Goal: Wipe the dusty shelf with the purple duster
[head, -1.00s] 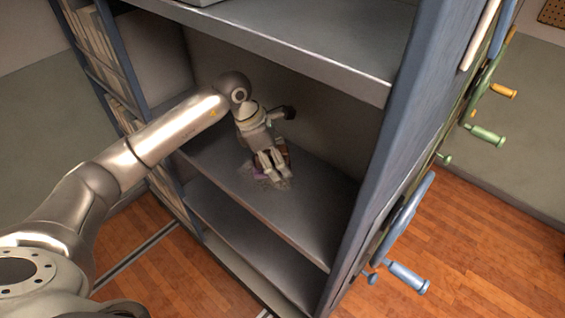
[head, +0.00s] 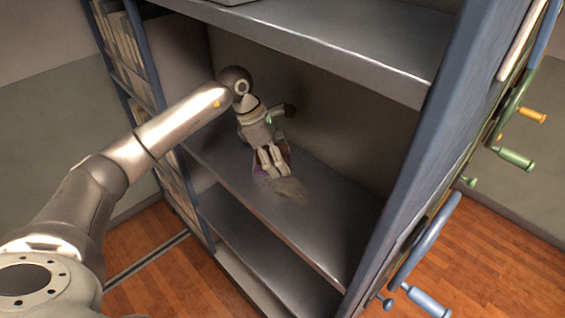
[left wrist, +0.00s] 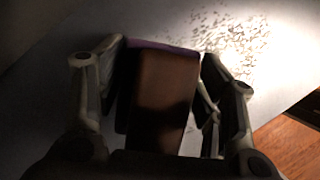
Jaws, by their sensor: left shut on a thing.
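My left gripper (head: 272,160) reaches into the middle bay of the grey shelf unit and is shut on the purple duster. The duster's purple edge (head: 259,169) shows beside the fingers, low over the shelf board (head: 310,222). In the left wrist view the duster (left wrist: 163,90) is a brown block with a purple rim between the two fingers. A patch of dust (head: 290,190) lies on the board just in front of the fingers. It shows as dark specks (left wrist: 235,32) in the left wrist view. Whether the duster touches the board is hidden. My right gripper is out of view.
An upper shelf board (head: 330,50) hangs above my left arm, and a blue side panel (head: 425,150) stands to the right. Blue and green handwheels (head: 435,235) stick out from its outer side. A lower shelf (head: 270,260) is empty.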

